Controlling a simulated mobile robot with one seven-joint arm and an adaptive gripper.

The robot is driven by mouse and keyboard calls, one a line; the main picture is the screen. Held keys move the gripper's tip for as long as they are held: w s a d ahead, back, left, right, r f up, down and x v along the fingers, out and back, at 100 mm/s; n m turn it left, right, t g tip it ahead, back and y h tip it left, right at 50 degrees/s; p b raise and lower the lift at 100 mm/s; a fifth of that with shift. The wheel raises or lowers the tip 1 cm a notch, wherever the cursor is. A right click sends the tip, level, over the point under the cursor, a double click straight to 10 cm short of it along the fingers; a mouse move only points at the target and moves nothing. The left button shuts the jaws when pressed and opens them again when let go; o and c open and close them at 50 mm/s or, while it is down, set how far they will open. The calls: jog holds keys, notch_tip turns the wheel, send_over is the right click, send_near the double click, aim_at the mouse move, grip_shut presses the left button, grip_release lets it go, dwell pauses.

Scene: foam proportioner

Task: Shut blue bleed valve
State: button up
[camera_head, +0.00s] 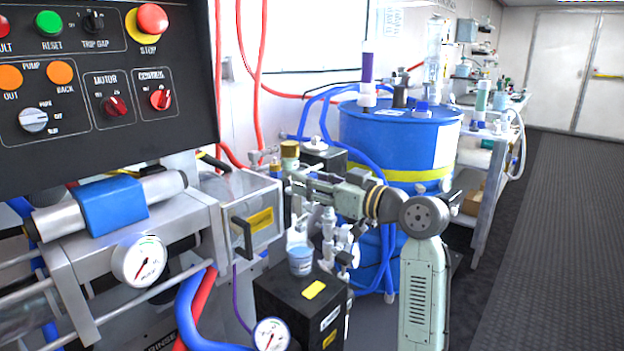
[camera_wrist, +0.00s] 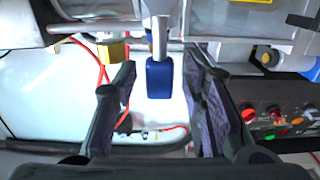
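In the wrist view, a blue valve handle (camera_wrist: 160,78) hangs from a pale metal stem (camera_wrist: 160,35), between the two dark fingers of my gripper (camera_wrist: 158,82). The fingers are apart, with gaps showing on both sides of the handle. I cannot tell how deep between them the handle sits. In the head view my gripper (camera_head: 298,182) reaches left to the fittings beside the clear-fronted box. The blue handle cannot be made out there; the gripper and fittings hide that spot.
A black block with a yellow label (camera_head: 313,289) and a small cup (camera_head: 300,260) stand below my gripper. A brass fitting (camera_head: 290,155) is just above it. A blue drum (camera_head: 400,140) stands behind. The control panel (camera_head: 100,75) is at left. The aisle floor (camera_head: 555,200) is clear.

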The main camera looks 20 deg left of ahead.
grip_shut()
dwell(0.5)
dwell(0.4)
